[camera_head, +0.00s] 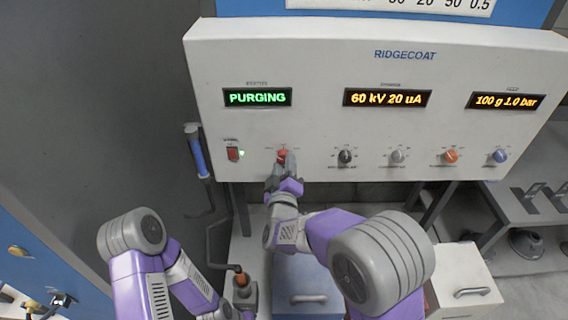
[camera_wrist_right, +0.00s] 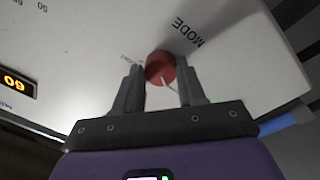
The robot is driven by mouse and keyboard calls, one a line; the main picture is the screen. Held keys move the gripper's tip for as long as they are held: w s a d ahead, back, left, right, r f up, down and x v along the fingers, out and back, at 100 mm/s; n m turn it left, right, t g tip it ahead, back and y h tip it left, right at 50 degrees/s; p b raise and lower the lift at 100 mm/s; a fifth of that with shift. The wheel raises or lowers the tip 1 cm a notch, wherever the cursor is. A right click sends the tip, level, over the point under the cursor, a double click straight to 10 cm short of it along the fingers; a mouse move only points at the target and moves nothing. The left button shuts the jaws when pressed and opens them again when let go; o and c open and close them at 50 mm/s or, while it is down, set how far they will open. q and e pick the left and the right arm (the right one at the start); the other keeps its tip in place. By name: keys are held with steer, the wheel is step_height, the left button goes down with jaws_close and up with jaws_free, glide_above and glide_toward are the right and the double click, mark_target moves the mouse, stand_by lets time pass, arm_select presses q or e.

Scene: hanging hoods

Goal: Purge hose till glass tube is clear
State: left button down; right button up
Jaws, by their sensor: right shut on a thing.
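The red mode knob (camera_head: 282,154) sits on the lower left of the white control panel (camera_head: 320,70). My right gripper (camera_head: 279,170) reaches up to it from below and is shut on it. In the right wrist view my fingers (camera_wrist_right: 161,90) stand on either side of the red knob (camera_wrist_right: 160,67), which has a white pointer line and the word MODE beside it. The green display (camera_head: 257,97) reads PURGING. A small orange-brown tube (camera_head: 241,280) stands on a grey fitting at the bottom, possibly the glass tube. My left arm is at the lower left; its gripper is not in view.
Black, grey, orange (camera_head: 450,156) and blue knobs run to the right. A blue-bodied tool (camera_head: 196,155) hangs beside the panel's left edge. A grey table (camera_head: 530,200) stands at right.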

stand_by(0.4)
steer(key=o, duration=1.1)
steer(key=shift+c, duration=0.2)
steer(key=s, duration=0.7)
steer(key=shift+s+f+b, duration=0.2)
steer(key=shift+s+b, duration=0.1)
steer(key=shift+b, duration=0.05)
steer(key=shift+a, duration=0.1)
